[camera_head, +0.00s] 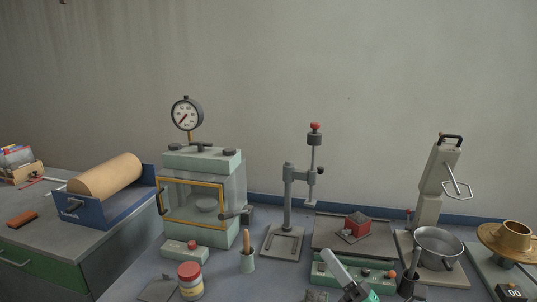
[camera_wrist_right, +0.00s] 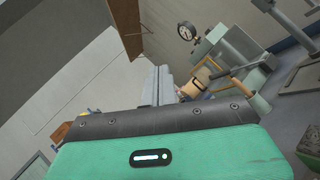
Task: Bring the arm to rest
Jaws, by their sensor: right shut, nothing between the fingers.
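My right gripper (camera_head: 330,260) comes in from the bottom of the head view, right of centre. Its pale grey fingers lie together, point up and to the left, and hold nothing. In the right wrist view the shut fingers (camera_wrist_right: 161,72) stick out past the green and black gripper body. In the head view they overlap the green panel with buttons (camera_head: 320,272); I cannot tell whether they touch it. The rest of the right arm is out of the picture. My left gripper is not in view.
A glass-fronted chamber (camera_head: 171,201) with a gauge (camera_head: 187,114) stands left of centre. A stand (camera_head: 289,203), a red-topped jar (camera_head: 190,283), a brush cup (camera_head: 247,263), a dark cup (camera_head: 407,288) and a metal bowl (camera_head: 438,260) crowd the bench. Open air lies above.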

